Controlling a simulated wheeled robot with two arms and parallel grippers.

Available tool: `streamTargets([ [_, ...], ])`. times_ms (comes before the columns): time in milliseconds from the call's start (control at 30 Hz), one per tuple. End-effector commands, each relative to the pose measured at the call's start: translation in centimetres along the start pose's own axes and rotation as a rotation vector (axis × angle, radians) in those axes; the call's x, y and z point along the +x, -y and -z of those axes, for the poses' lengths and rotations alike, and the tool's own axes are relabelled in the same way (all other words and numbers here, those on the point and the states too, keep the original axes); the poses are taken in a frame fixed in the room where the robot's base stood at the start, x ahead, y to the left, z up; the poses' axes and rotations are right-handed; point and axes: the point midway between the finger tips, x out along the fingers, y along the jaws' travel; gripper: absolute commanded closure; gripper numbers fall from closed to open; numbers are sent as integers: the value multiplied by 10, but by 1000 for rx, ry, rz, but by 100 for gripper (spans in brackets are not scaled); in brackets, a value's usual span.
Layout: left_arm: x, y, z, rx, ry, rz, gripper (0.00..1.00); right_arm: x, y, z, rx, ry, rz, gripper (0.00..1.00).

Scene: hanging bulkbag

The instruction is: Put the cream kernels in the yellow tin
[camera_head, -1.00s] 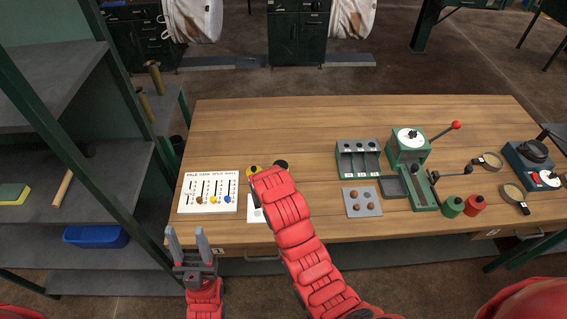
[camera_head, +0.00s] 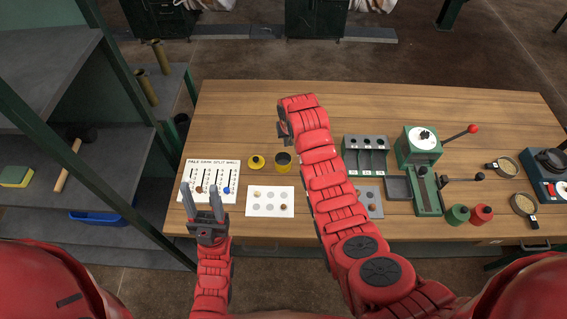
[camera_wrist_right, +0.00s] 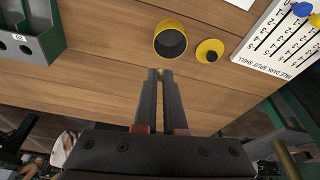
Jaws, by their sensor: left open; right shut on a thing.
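The yellow tin (camera_head: 283,165) stands open and upright on the bench, and its dark inside shows in the right wrist view (camera_wrist_right: 170,42). Its yellow lid (camera_head: 257,162) lies beside it, to the left. My right gripper (camera_wrist_right: 160,73) is shut on a small pale kernel (camera_wrist_right: 160,70), mostly hidden between the fingertips, apart from the tin. In the head view the right gripper (camera_head: 284,130) is partly hidden by its arm, beyond the tin. A white card (camera_head: 270,214) holds a cream kernel (camera_head: 257,194) and a brown kernel (camera_head: 284,208). My left gripper (camera_head: 203,205) is open and empty.
A white score board (camera_head: 208,170) with coloured pegs lies left of the tin. A grey plate (camera_head: 375,191) with brown kernels, a grey-green rack (camera_head: 365,143) and a green press (camera_head: 419,150) stand to the right. The back of the bench is clear.

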Motion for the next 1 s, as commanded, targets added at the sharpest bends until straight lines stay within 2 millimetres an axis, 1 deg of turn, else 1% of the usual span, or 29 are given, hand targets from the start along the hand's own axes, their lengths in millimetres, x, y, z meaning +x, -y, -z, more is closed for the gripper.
streamTargets([
  [33,-3,0,0,0,0,0,50,8,0,-3,0,4,-1,100],
  [100,-5,0,-1,0,0,0,50,16,0,-6,0,5,-1,100],
  [200,-6,0,-1,0,0,0,50,24,0,-7,0,1,-1,100],
  [300,-6,0,-1,0,0,0,50,27,0,-7,0,-1,-1,100],
  [500,-6,0,-1,0,0,0,50,27,0,-7,0,-1,-1,100],
  [533,-6,0,-1,0,0,0,50,27,0,-7,0,-1,-1,87],
  [700,-6,0,-1,0,0,0,50,27,0,-7,0,0,-1,57],
  [1000,-7,0,-1,0,0,0,50,26,0,-7,0,0,-1,57],
])
